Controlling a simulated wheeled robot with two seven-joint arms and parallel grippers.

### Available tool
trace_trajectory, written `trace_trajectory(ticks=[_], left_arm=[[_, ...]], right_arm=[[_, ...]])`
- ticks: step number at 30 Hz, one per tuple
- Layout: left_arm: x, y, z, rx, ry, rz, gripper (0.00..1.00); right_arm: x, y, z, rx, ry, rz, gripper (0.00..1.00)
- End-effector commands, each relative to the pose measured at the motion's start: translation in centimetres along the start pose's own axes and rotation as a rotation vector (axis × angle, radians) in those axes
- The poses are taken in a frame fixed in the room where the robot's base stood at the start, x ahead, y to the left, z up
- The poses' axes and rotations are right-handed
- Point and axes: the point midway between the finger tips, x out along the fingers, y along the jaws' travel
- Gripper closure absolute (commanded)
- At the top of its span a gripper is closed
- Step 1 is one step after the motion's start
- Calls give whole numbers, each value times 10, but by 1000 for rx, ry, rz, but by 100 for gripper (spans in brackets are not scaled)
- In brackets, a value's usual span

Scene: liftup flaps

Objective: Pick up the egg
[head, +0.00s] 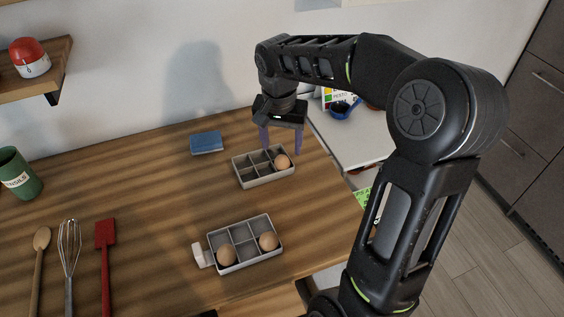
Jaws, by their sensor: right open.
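A brown egg (282,161) sits in the right end of the far grey divided tray (252,184). My right gripper (281,151) is open, pointing down over this tray, with its two purple fingers on either side of the tray's far part near the egg. Whether a finger touches the egg or tray cannot be told. The near grey tray (246,264) holds two more eggs, one in its left front compartment (226,254) and one at its right (268,241). My left gripper is not in view.
A blue block-like item (206,142) lies behind the trays. A wooden spoon (40,240), whisk (69,245), red spatula (105,240) and green utensil pot (18,172) are at the left. A shelf (40,75) holds a red-topped timer (29,58). The table's middle is clear.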

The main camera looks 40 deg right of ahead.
Motion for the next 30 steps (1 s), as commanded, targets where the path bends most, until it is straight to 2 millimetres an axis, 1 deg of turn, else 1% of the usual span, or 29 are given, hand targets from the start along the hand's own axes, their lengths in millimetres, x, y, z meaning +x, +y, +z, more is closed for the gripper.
trace_trajectory(ticks=[4,7,12,15,18,30], left_arm=[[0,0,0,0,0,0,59],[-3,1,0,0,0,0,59],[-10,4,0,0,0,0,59],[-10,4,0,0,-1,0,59],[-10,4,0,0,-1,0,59],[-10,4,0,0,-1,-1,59]], right_arm=[[1,0,0,0,0,0,38],[7,0,0,1,-2,2,38],[30,0,2,-1,-3,2,38],[45,0,2,0,-3,2,38],[51,0,1,0,-1,0,38],[52,0,1,0,0,-1,38]])
